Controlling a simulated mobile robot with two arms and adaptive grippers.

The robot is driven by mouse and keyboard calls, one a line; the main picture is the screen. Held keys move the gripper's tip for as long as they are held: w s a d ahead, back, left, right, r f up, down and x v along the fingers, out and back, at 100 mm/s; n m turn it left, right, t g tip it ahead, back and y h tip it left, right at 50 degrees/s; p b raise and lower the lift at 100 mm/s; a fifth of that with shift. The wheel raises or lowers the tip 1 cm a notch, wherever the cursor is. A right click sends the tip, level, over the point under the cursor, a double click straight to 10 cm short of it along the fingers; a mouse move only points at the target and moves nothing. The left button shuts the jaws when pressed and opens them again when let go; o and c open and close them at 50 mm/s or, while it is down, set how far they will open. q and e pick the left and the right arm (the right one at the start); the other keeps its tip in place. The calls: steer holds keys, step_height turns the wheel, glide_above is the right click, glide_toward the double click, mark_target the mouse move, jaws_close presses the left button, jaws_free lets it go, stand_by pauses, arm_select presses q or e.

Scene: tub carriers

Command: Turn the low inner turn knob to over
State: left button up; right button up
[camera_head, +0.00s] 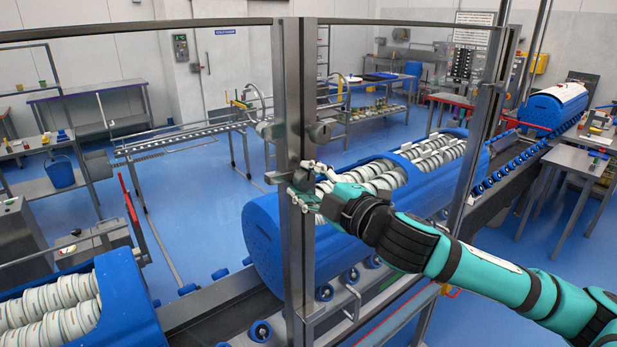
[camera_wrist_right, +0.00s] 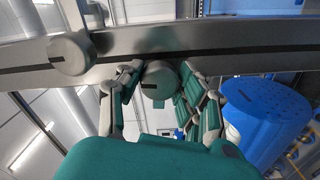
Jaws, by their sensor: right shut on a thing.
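The fingers hide most of the lower knob in the head view. In the right wrist view, my right gripper (camera_wrist_right: 160,98) has its fingers around the low grey turn knob (camera_wrist_right: 159,78), shut on it from both sides. A short dark mark shows on the knob's face. The other knob (camera_wrist_right: 70,54) sits further left on the same post, clear of the fingers, with its own dark mark. My left gripper is not in view.
The metal post (camera_head: 287,100) stands between clear panels. Behind it, a blue tub (camera_head: 262,235) with white rolls lies on a roller conveyor. Another blue tub (camera_head: 128,290) is at the lower left. A second post (camera_head: 485,120) stands to the right.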

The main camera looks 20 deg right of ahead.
steer(key=shift+n, duration=0.5)
steer(key=o, duration=1.1)
steer(key=shift+o, duration=0.2)
steer(key=shift+s+d, duration=0.1)
steer(key=shift+s, duration=0.15)
steer(key=v, duration=0.7)
